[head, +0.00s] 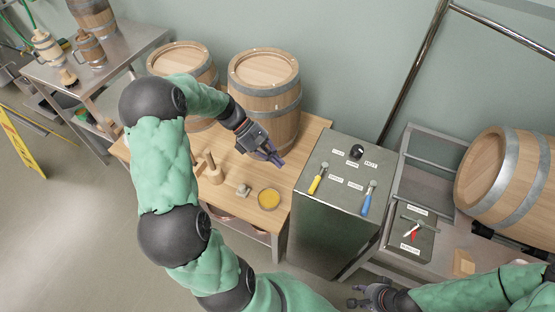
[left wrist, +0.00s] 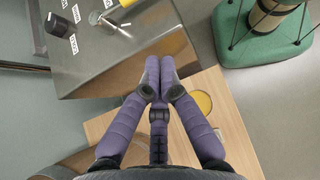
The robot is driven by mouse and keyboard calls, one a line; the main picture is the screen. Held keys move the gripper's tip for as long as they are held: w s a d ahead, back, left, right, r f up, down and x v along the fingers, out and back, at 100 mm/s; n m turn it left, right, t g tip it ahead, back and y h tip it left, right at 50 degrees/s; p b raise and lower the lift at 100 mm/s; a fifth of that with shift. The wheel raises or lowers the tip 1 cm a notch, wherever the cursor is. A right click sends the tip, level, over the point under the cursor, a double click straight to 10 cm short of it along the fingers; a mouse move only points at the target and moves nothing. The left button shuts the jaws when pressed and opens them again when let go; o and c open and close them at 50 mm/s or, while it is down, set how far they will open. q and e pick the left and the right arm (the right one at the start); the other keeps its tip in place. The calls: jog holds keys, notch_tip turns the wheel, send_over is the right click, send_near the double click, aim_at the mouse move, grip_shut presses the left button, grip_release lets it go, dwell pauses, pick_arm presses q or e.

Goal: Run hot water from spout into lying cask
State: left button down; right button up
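The lying cask (head: 505,175) is a wooden barrel with grey hoops, on its side on a metal stand at the right of the head view. Left of it stands a steel control box (head: 330,185) with a yellow lever (head: 318,178), a blue lever (head: 369,198) and a black knob (head: 356,152). My right gripper (head: 357,296) looks open and empty at the bottom edge. I cannot surely identify the spout.
A small panel (head: 408,248) with a red-handled lever is before the cask. The bench (head: 313,131) holds two upright barrels (head: 265,88), a yellow-filled bowl (head: 269,199) and small wooden items. A steel pipe (head: 413,75) rises behind the box. Steel tables stand far left.

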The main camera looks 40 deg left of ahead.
aim_at(305, 188)
pick_arm(q)
jog(key=b+x, duration=0.1)
jog(key=x, duration=0.5)
jog(key=shift+d+f+b, duration=0.25)
jog(key=shift+f+b, duration=0.05)
jog(key=shift+w+d+r, duration=0.1)
jog(key=shift+d+r, duration=0.05)
jog(key=shift+d, duration=0.4)
jog(key=shift+w+d+r, duration=0.15)
jog(key=shift+d, duration=0.4)
jog(key=shift+w+d+r+b, duration=0.1)
jog(key=shift+d+b, duration=0.1)
jog(key=shift+d, duration=0.2)
jog(key=shift+w+d+r+b, duration=0.1)
jog(key=shift+d+b, duration=0.05)
jog(key=shift+d, duration=0.2)
jog(key=shift+s+d, duration=0.1)
jog(key=shift+d+r+p, duration=0.25)
jog(key=shift+d+p, duration=0.4)
jog(key=shift+p, duration=0.3)
jog(key=shift+f, duration=0.15)
jog(key=shift+s, duration=0.1)
jog(key=shift+f, duration=0.1)
